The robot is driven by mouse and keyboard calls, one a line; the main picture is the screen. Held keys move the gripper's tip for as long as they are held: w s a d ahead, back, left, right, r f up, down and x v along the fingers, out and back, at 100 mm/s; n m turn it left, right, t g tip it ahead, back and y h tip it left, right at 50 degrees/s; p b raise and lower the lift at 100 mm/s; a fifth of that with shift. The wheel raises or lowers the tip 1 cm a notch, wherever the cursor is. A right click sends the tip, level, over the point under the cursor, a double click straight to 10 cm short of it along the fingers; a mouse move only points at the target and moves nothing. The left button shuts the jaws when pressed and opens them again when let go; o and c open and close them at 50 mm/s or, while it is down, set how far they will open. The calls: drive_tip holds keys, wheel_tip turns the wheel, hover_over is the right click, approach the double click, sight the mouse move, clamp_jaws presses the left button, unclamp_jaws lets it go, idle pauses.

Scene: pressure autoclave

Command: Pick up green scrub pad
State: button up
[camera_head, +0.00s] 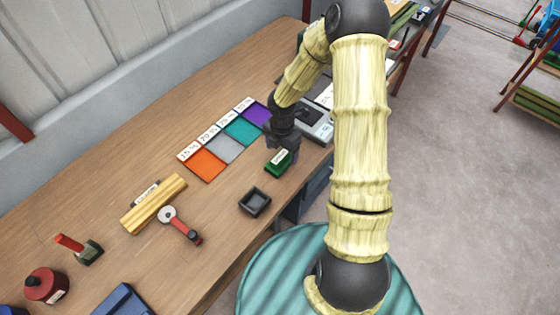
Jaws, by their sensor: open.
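The green scrub pad (279,163) lies on the wooden table (150,125), near its front edge, with a small white label on top. My gripper (281,150) is open and points down right over the pad. The dark fingers hide part of the pad's top end. I cannot tell whether the fingers touch it or straddle it.
Orange (203,165), grey, teal and purple labelled panels lie behind the pad. A black square tray (255,201) sits in front-left of it, and a grey device (318,122) stands to its right. A wooden block (153,204) and red-handled tool (181,226) lie farther left.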

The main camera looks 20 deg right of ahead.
sight(280, 156)
drive_tip(key=f, duration=0.4)
drive_tip(key=shift+a+f+p, duration=0.25)
drive_tip(key=shift+f+p, duration=0.1)
drive_tip(key=shift+f, duration=0.05)
drive_tip(key=c, duration=1)
